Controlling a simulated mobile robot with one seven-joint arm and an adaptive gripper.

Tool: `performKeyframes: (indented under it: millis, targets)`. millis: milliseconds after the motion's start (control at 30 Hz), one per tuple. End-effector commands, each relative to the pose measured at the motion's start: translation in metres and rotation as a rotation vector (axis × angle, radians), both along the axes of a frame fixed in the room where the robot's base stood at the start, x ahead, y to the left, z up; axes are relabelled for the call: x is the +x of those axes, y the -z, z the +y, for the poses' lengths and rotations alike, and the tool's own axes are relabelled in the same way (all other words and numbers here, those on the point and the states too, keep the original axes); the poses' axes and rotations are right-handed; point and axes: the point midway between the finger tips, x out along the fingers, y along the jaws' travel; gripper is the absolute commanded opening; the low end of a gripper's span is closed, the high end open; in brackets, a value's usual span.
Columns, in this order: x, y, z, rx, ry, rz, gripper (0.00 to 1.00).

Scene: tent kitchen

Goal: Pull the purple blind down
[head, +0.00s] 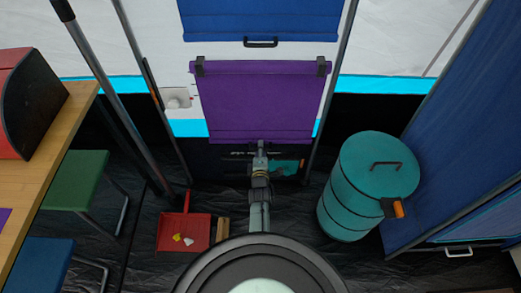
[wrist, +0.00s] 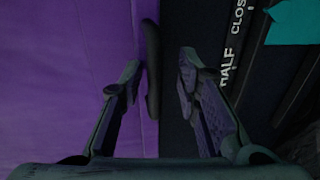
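The purple blind (head: 258,95) hangs partly lowered from two dark brackets in the head view, and its fabric fills the left of the wrist view (wrist: 65,75). Its dark handle (wrist: 153,70) shows at the blind's edge in the wrist view. My gripper (wrist: 159,60) is open, with one finger on each side of the handle in the picture. I cannot tell whether either finger touches it. In the head view my gripper (head: 262,148) is at the blind's bottom edge and covers the handle.
A dark panel with the words HALF and CLOSED (wrist: 230,55) lies beside the blind. A blue blind (head: 260,18) hangs above. A teal barrel (head: 370,185) stands at right. A red dustpan (head: 183,231) lies on the floor at left, near a wooden table (head: 45,150) and stools.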

Motion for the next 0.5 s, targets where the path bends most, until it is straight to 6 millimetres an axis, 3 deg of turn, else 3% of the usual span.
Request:
performKeyframes:
  millis: [500]
  targets:
    - [0.0, -0.013, 0.003, 0.002, -0.004, -0.001, 0.3]
